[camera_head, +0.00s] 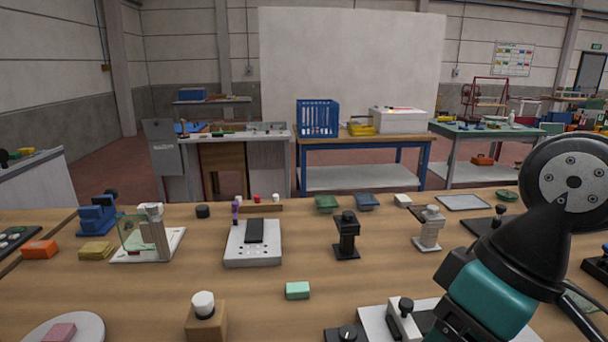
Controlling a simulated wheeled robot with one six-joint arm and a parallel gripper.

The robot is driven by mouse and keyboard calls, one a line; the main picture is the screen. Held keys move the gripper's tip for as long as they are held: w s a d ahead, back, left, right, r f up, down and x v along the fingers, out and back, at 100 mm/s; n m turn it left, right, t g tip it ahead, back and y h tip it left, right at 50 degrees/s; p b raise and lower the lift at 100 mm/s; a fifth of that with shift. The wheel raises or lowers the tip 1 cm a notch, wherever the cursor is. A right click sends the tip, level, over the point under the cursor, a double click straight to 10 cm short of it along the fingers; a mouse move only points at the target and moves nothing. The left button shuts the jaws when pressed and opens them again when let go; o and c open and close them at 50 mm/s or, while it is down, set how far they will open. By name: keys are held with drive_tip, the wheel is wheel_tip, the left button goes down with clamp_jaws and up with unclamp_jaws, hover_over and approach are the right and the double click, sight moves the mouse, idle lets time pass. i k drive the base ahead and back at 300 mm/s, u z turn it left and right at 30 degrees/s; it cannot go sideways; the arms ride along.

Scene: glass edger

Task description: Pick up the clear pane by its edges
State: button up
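A clear, slightly green pane (133,233) stands upright on the left part of the bench. It is beside a pale upright block (155,235) on a white base plate (174,245). I cannot tell whether the pane touches the block or is held by it. A flat, pale rectangular sheet or tray (463,202) with a dark rim lies at the back right; I cannot tell if it is glass. My arm fills the right side of the picture, far from the upright pane. My gripper is not in view.
A blue fixture (97,215), yellow sponge-like block (96,250) and orange block (39,250) lie left of the pane. A white device (253,252) with a dark pad stands to its right. A green block (297,290) lies front centre, with bare wood around it.

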sight(588, 308)
drive_tip(key=u, duration=0.05)
drive_tip(key=k, duration=1.2)
drive_tip(key=z, duration=1.1)
drive_tip(key=i, duration=1.6)
drive_tip(key=u, duration=0.6)
